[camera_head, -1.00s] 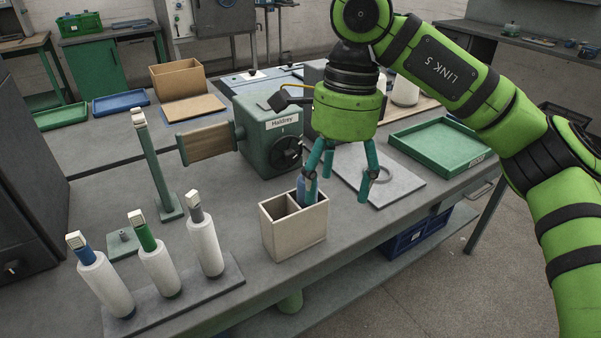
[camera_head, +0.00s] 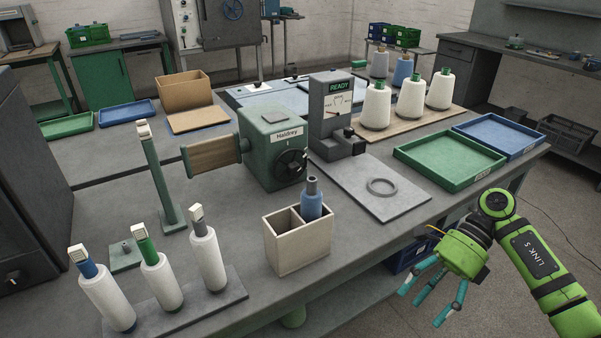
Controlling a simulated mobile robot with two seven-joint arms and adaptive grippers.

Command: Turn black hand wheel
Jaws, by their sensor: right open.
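The black hand wheel (camera_head: 291,164) is on the front right face of the green winder box (camera_head: 262,135) labelled Haldrey, near the middle of the bench. My left gripper is not in view.
A two-compartment box (camera_head: 296,249) holding a blue bottle-like object (camera_head: 312,199) stands in front of the winder. A grey plate with a ring (camera_head: 382,187) lies right of the wheel. Several white cones on a rack (camera_head: 213,286) stand front left. A green tray (camera_head: 450,159) is at right.

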